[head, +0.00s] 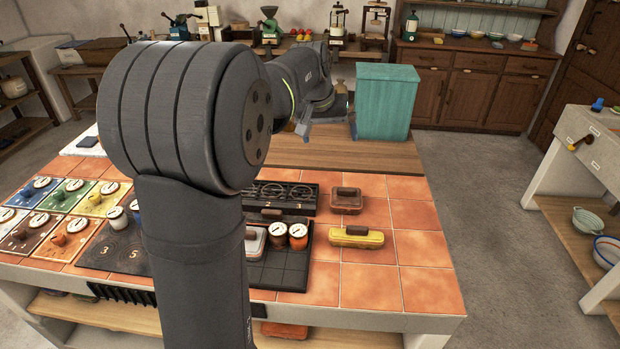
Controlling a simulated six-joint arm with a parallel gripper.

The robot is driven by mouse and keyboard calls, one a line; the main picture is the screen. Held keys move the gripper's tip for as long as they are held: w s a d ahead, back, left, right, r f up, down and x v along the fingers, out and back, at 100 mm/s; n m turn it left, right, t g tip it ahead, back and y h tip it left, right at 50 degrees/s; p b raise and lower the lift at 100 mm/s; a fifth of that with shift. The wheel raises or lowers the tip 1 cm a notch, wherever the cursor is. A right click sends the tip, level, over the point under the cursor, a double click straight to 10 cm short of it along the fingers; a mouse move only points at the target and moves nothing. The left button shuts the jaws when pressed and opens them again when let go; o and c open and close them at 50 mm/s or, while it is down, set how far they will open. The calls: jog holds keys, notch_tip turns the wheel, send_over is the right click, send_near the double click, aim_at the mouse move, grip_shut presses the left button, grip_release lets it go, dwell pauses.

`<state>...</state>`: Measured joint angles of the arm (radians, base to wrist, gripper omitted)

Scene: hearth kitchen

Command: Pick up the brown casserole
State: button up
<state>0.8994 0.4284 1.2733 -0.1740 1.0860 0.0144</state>
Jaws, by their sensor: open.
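The brown casserole (348,204), a small lidded box with a dark handle on top, stands on the orange tiles right of the black burner grate. It is in plain view in the head view, with nothing touching it. My gripper (303,128) is farther back, above the wooden part of the counter and to the left of the teal box. It is small and partly hidden by my own arm. It is open, with nothing seen in it, and well apart from the casserole.
A yellow casserole (356,238) lies in front of the brown one. Two round canisters (298,237) and a white-and-brown dish (254,243) stand on the black plate to the left. A tall teal box (386,102) stands behind. Tiles at the right are clear.

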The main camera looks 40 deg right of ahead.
jog(key=w+d+f+m+y, duration=0.2)
jog(key=d+f+m, duration=0.2)
jog(key=d+m, duration=0.35)
jog(key=m+g+y, duration=0.1)
jog(key=m+y, duration=0.1)
jog(key=m, duration=0.8)
send_over(347, 188)
notch_tip(347, 188, down, 6)
jog(key=f, duration=1.2)
jog(key=shift+s+d+f, duration=0.15)
jog(key=shift+s+d, duration=0.2)
jog(key=shift+s, duration=0.05)
jog(key=shift+w+a+f, duration=0.1)
jog(key=shift+f, duration=0.8)
jog(key=shift+w+a+f, duration=0.15)
jog(key=shift+f, duration=0.75)
jog(key=shift+w+a+f, duration=0.1)
jog(key=shift+f, duration=0.8)
jog(key=c, duration=0.9)
jog(key=shift+r, duration=0.1)
jog(key=shift+r, duration=0.15)
